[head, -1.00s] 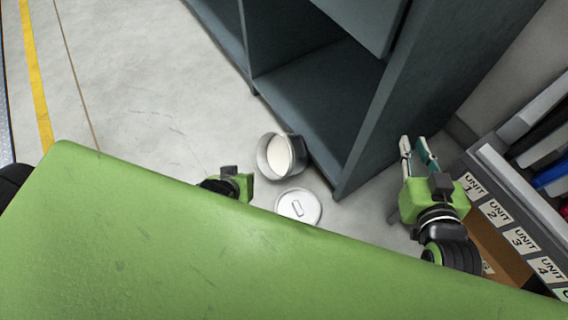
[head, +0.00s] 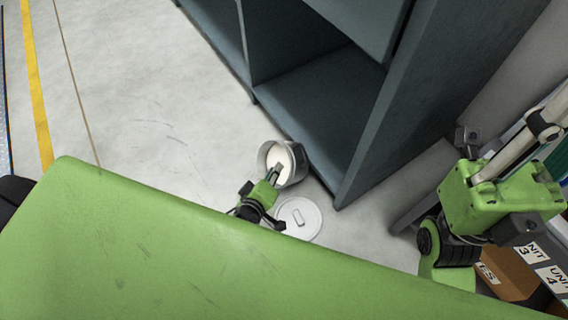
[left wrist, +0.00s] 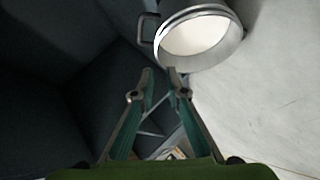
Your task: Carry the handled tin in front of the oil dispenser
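The handled tin (head: 299,163) is an open grey can with a pale inside, standing on the floor beside the dark cabinet. Its rim and handle show at the top of the left wrist view (left wrist: 201,38). My left gripper (head: 277,171) overlaps the tin's near side in the head view. In the left wrist view its fingers (left wrist: 160,70) are apart with nothing between them, just below the rim; contact cannot be told. My right gripper (head: 522,143) is at the right edge, its fingertips cut off. I cannot make out an oil dispenser.
A round pale lid (head: 299,219) lies on the floor near the tin. The dark cabinet (head: 372,140) has open bays at the back. Labelled units and a brown box (head: 512,276) are at lower right. The floor left of the tin is clear.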

